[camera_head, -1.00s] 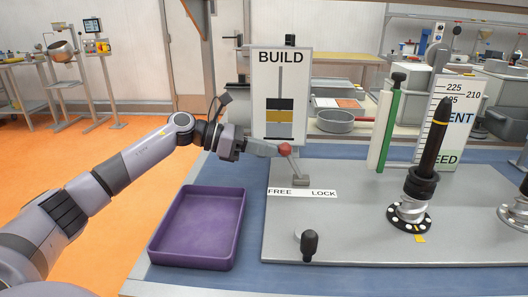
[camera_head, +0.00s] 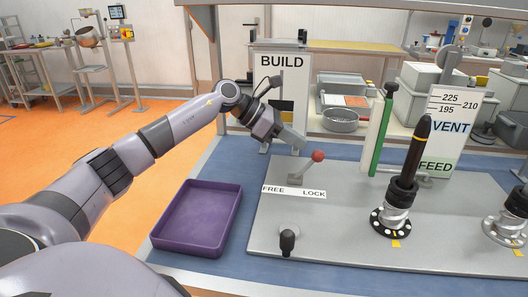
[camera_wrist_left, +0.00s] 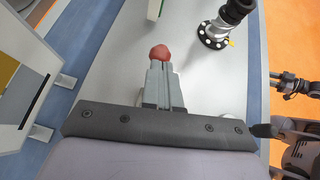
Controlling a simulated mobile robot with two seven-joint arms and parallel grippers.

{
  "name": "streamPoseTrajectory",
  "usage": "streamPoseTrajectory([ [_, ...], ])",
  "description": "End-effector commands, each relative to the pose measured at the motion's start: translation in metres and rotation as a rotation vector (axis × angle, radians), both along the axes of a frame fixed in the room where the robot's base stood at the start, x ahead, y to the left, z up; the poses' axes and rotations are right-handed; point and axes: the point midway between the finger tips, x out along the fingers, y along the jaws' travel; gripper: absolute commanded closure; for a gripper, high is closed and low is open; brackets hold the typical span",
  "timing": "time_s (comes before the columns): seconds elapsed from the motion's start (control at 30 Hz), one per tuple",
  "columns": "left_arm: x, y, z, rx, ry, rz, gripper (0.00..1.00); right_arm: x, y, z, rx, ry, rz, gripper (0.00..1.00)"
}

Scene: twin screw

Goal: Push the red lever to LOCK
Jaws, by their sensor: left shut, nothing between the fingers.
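The red-knobbed lever (camera_head: 318,156) stands on the grey board behind the FREE/LOCK label (camera_head: 294,192). It leans right, its knob above the LOCK side. My left gripper (camera_head: 301,145) is shut and empty, its tips close to the left of the knob. In the left wrist view the red knob (camera_wrist_left: 160,52) shows just past the tips of my shut left gripper (camera_wrist_left: 159,68); I cannot tell whether they touch. At the right edge of that view dark parts look like my right arm and gripper (camera_wrist_left: 284,84), too small to read.
A purple tray (camera_head: 198,220) lies left of the board. The BUILD panel (camera_head: 282,72) stands behind my left gripper. A black knob handle (camera_head: 287,240) is at the front of the board. A green column (camera_head: 378,136) and a tall black handle (camera_head: 415,150) stand to the right.

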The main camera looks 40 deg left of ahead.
Motion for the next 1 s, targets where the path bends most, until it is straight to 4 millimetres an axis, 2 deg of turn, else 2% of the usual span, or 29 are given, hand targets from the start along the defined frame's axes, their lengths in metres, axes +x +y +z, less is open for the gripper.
streamPoseTrajectory([
  [0.4, 0.014, -0.022, -0.002, -0.001, -0.002, 0.0, 1.0, 0.0, 0.0, -0.002, -0.001, 0.001, 0.003, 0.57],
  [1.0, 0.018, -0.03, -0.006, 0.0, 0.001, -0.002, 1.0, 0.0, 0.0, -0.002, -0.001, 0.001, 0.003, 0.57],
])
